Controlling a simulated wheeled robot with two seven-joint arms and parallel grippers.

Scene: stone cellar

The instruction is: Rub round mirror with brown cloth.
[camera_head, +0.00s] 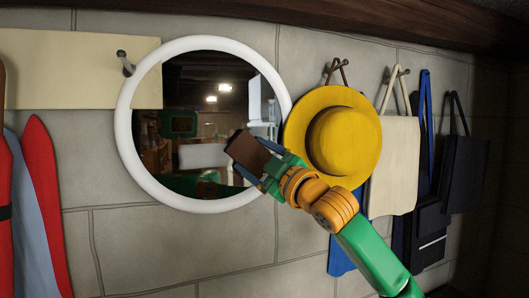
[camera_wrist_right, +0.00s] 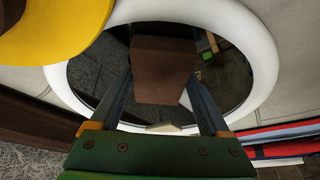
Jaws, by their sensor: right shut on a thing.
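The round mirror (camera_head: 216,60) with a thick white frame hangs on the stone wall. Its frame also shows in the right wrist view (camera_wrist_right: 262,60). My right gripper (camera_head: 250,165) reaches in from the lower right and is shut on the brown cloth (camera_head: 249,150), a folded block. In the right wrist view the cloth (camera_wrist_right: 163,72) sits between the two fingers, in front of the glass. The cloth is over the lower right part of the mirror. I cannot tell whether it touches the glass. My left gripper is not in view.
A yellow hat (camera_head: 342,140) hangs close to the mirror's right edge, by my right arm. A cream bag (camera_head: 395,165) and dark bags (camera_head: 464,165) hang farther right. A cream board (camera_head: 60,70) and red and blue cloth-like items (camera_head: 45,205) are at left.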

